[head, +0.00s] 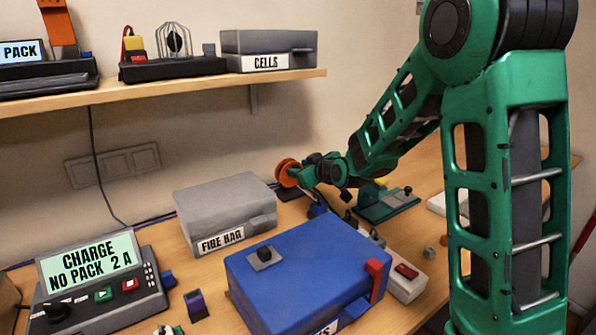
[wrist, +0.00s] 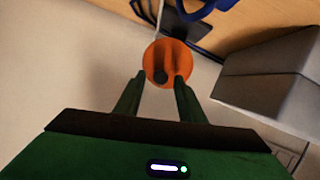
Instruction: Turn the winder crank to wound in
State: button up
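The winder's orange disc (head: 287,172) stands at the back of the bench, right of the grey fire bag box, in the head view. In the wrist view the orange disc (wrist: 168,54) faces me, with a small dark knob (wrist: 160,75) low on its face. My gripper (wrist: 159,80) is open in front of it, one green finger on each side of the knob. Gaps show between the knob and both fingers. In the head view my gripper (head: 298,175) is close to the disc, and the knob is hidden. I cannot tell how far in the winder is wound.
The grey fire bag box (head: 222,212) stands just left of the winder. A blue box (head: 300,262) with a red latch lies in front. A charger (head: 95,290) stands at front left. A wooden shelf (head: 180,88) runs above. A green stand (head: 386,205) is to the right.

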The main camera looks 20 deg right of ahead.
jog(key=shift+w+f, duration=0.1)
jog(key=shift+w, duration=0.15)
grip_shut()
jog(key=shift+d, duration=0.1)
jog(key=shift+w+d+f+m+g+y, duration=0.25)
jog(key=shift+d+m+y, duration=0.3)
jog(key=shift+m+y, duration=0.5)
jog(key=shift+w+d+f+m+g+y, duration=0.1)
jog(key=shift+d+f+m+y, duration=0.35)
jog(key=shift+m, duration=0.95)
jog(key=shift+w+d+f+m+g+y, duration=0.2)
jog(key=shift+d+m+y, duration=0.4)
jog(key=shift+m+y, duration=0.55)
